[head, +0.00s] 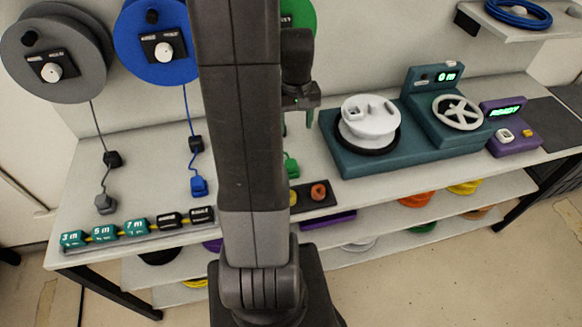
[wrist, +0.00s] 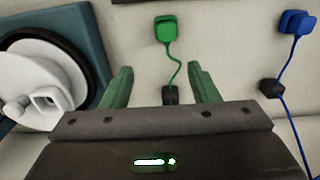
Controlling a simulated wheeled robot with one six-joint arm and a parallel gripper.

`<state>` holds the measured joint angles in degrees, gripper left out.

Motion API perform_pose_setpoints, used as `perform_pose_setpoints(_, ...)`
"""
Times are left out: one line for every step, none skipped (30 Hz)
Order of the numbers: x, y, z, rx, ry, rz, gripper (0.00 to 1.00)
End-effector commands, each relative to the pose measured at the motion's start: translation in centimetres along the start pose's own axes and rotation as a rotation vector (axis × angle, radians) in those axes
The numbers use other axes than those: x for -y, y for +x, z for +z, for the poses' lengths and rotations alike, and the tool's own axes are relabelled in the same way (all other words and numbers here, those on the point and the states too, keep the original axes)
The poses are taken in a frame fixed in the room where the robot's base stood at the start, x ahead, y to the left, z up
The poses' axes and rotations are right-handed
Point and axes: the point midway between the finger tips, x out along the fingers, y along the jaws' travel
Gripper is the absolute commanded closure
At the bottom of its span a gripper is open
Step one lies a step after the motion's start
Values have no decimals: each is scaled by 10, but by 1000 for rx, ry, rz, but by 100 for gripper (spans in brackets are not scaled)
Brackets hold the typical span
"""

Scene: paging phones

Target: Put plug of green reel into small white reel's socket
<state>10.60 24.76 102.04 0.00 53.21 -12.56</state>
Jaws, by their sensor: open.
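The green reel (head: 303,18) hangs on the back wall, mostly hidden behind my arm. Its green plug (wrist: 166,28) lies on the table at the end of a wavy green cord in the wrist view; in the head view my arm partly covers it. A black block (wrist: 170,94) on that cord shows between my fingers. The small white reel (head: 369,115) sits on a teal machine; the wrist view shows its square white socket (wrist: 46,101) at left. My gripper (wrist: 159,68) is open and empty, pointing down above the table; it also shows in the head view (head: 297,122).
Grey (head: 55,50) and blue (head: 158,40) reels hang at left, their plugs on the table. A teal crank machine (head: 440,110) and a purple box (head: 505,128) stand at right. Labelled blocks (head: 135,228) line the front edge. Bare table lies between the blue plug and my arm.

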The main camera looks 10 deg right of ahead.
Motion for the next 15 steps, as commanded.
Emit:
perform_pose_setpoints(9, 13, 2, 0, -4, 0, 45)
perform_pose_setpoints(13, 17, 4, 0, -4, 0, 45)
perform_pose_setpoints(15, 25, 5, 1, -2, 0, 45)
perform_pose_setpoints(14, 32, 4, 1, 0, 0, 45)
perform_pose_setpoints(14, 37, 4, 1, 1, 0, 45)
perform_pose_setpoints(13, 45, 4, 1, 1, 0, 45)
perform_pose_setpoints(13, 51, 4, 1, 1, 0, 45)
perform_pose_setpoints(13, 56, 4, 2, 1, 0, 45)
perform_pose_setpoints(13, 64, 4, 2, 1, 0, 45)
perform_pose_setpoints(13, 69, 4, 2, 1, 0, 45)
perform_pose_setpoints(13, 75, 4, 1, 1, 0, 45)
perform_pose_setpoints(13, 82, 4, 1, 0, 0, 45)
perform_pose_setpoints(13, 88, 4, 0, 0, 0, 45)
perform_pose_setpoints(13, 94, 4, 1, 0, 0, 45)
perform_pose_setpoints(13, 101, 4, 1, 0, 0, 45)
